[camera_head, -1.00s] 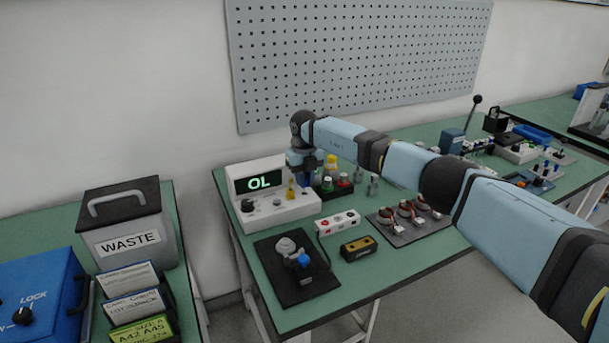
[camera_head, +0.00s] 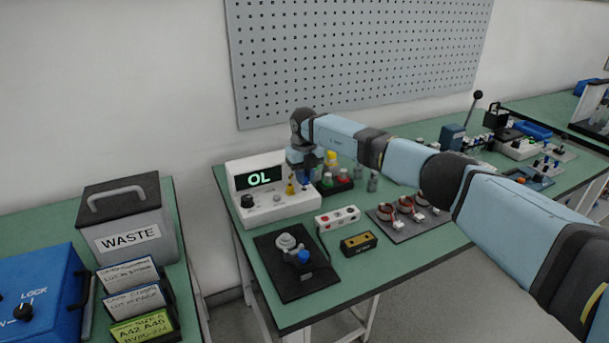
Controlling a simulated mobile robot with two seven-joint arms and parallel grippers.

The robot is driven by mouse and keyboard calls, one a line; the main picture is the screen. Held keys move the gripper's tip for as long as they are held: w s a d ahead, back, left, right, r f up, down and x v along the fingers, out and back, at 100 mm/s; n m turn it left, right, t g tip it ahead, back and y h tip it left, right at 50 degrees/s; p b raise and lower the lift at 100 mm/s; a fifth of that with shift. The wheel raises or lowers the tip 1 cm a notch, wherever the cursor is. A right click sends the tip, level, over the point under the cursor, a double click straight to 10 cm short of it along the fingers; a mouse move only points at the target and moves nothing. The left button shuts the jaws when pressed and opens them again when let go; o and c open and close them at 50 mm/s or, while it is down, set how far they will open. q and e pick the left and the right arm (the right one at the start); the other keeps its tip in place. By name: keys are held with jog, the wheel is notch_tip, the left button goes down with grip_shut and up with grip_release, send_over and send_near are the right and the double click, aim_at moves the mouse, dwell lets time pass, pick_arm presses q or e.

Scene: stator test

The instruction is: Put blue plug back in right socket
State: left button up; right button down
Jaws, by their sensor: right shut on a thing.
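The white meter (camera_head: 276,208) shows "OL" on its screen and stands at the back left of the middle bench. A yellow plug (camera_head: 290,187) stands upright on its front ledge. My right gripper (camera_head: 305,172) points down over the right end of the meter. It is shut on the blue plug (camera_head: 305,182), which shows just below the fingers, beside the yellow plug. The right socket is hidden under the blue plug and gripper, so I cannot tell whether the plug is in it. My left gripper is out of view.
Coloured bottles (camera_head: 332,175) stand close to the right of my gripper. In front are a white socket strip (camera_head: 338,219), a black and yellow block (camera_head: 358,244), a black fixture plate (camera_head: 316,276) and a tray with wound stators (camera_head: 405,232). A pegboard (camera_head: 350,55) is behind.

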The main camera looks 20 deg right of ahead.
jog(key=shift+f+b, duration=0.3)
jog(key=shift+f, duration=0.7)
dwell(1.0)
jog(key=c, duration=1)
grip_release()
notch_tip(320, 180, up, 14)
jog(key=shift+f+p, duration=0.1)
jog(key=shift+p, duration=0.4)
